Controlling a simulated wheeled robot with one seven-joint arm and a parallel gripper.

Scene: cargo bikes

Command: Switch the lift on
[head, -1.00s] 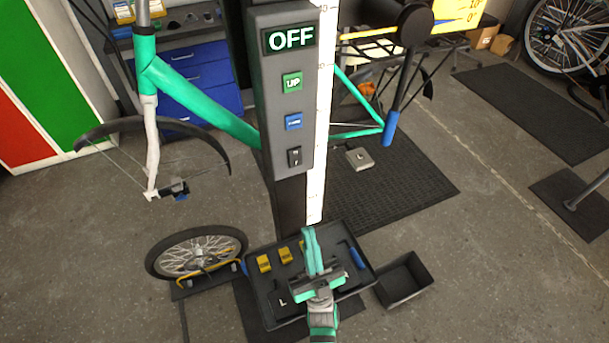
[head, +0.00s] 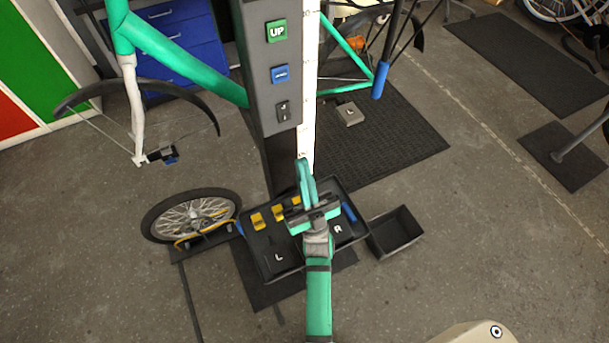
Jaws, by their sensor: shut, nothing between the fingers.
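The lift's grey control column (head: 268,60) stands upright at the top middle of the head view. It carries a green UP button (head: 277,31), a blue button (head: 280,74) and a black rocker switch (head: 283,111) below them. The display above the buttons is out of the frame now. My gripper (head: 304,172) is shut and empty, its green fingers pointing up the picture. It shows below and slightly right of the rocker switch, overlapping the tray and the foot of the white scale, with no visible contact with the switch.
A black tray (head: 262,229) with yellow parts sits at the column's foot. An empty black bin (head: 396,232) is to its right, a wheel (head: 192,216) to its left. A green bike frame (head: 185,62) hangs by the column.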

